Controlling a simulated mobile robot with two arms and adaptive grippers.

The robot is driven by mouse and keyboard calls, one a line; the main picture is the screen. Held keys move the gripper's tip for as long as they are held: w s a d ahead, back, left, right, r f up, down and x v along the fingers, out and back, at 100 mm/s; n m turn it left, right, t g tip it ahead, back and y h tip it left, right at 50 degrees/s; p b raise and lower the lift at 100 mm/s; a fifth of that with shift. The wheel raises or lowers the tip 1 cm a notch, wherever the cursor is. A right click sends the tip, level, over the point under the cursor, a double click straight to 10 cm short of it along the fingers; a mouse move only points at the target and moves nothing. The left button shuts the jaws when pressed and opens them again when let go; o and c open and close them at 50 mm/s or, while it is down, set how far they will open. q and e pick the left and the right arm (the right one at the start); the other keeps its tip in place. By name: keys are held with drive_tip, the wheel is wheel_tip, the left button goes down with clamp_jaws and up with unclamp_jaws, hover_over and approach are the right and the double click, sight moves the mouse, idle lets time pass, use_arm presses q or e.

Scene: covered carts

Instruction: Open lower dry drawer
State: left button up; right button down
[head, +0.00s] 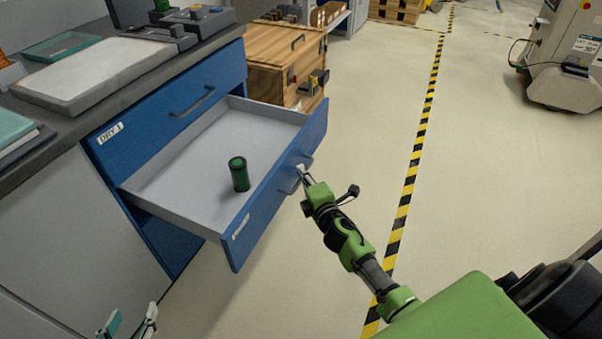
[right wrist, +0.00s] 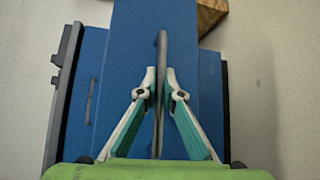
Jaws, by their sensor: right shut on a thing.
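The lower drawer (head: 233,225) has a blue front and a grey-white inside, and it stands pulled well out of the cabinet below the shut drawer labelled DRY 1 (head: 165,118). My right gripper (head: 302,174) is at the drawer's front. In the right wrist view its two fingers (right wrist: 160,88) are closed around the grey bar handle (right wrist: 162,60). My left gripper (head: 130,324) shows only in part at the bottom left edge, its fingers apart and away from the drawer.
The counter (head: 130,88) above holds a pale tray (head: 95,72) and dark devices (head: 190,22). A wooden crate (head: 272,55) stands behind the drawer. Open floor with a yellow-black stripe (head: 418,150) lies to the right. A white machine (head: 565,60) stands far right.

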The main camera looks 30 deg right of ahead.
drive_tip(key=c, duration=2.2)
unclamp_jaws()
drive_tip(key=shift+o, duration=0.2)
drive_tip(key=s+a+r, duration=0.1)
drive_tip(key=s, duration=1)
drive_tip(key=shift+s+a+r, duration=0.3)
drive_tip(key=shift+s+r, duration=0.05)
drive_tip(key=shift+s, duration=0.05)
